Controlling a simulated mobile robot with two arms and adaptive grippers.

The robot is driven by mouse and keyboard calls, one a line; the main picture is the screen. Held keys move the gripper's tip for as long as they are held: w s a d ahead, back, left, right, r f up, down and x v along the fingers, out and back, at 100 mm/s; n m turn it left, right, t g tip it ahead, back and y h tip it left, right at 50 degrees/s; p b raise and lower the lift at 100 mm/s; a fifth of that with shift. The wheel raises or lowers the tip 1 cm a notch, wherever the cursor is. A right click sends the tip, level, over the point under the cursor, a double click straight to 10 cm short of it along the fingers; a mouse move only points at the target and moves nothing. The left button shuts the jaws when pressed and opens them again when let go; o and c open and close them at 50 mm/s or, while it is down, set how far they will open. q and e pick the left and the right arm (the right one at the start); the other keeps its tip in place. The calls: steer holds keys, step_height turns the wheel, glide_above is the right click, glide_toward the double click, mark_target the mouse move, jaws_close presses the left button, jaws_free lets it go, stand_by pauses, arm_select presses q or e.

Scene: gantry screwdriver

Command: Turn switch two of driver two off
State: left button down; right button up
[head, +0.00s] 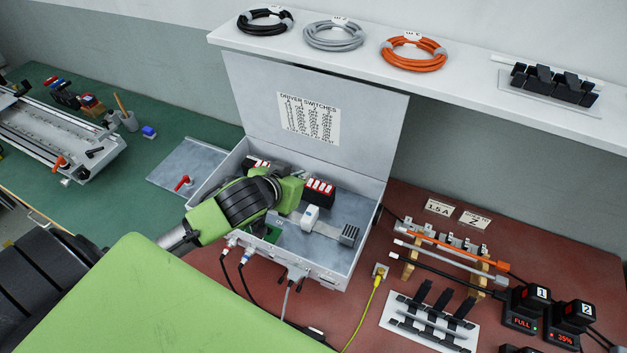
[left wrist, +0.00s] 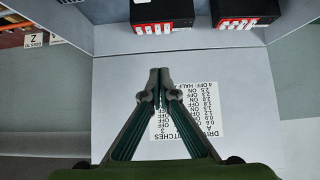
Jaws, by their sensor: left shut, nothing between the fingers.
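An open grey metal box (head: 328,274) holds two black drivers with red switch blocks and white switches. The right driver (head: 319,190) shows clearly in the head view. The left driver (head: 258,163) is partly hidden behind my left arm. In the left wrist view both drivers show upside down at the top, one near the middle (left wrist: 164,14) and one to the right (left wrist: 244,10). I cannot read their numbers or switch positions. My left gripper is over the box; its tips are hidden in the head view. In the left wrist view its fingers (left wrist: 158,74) are shut and empty.
The raised lid (head: 358,108) behind the box carries a driver switches chart (head: 309,119). A white shelf (head: 480,85) with cable coils overhangs it. Inside the box, right of my gripper, is a white-and-grey part (head: 311,217). Cables leave the box's front.

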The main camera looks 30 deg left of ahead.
arm_select(q)
steer(key=p, duration=0.1)
glide_above(314, 189)
step_height(314, 189, down, 5)
steer(key=shift+s+f+p, duration=0.25)
steer(key=shift+f+p, duration=0.1)
steer(key=shift+f, duration=0.8)
steer(key=shift+w+f, duration=0.1)
steer(key=shift+f, duration=0.7)
steer(key=shift+w+f, duration=0.1)
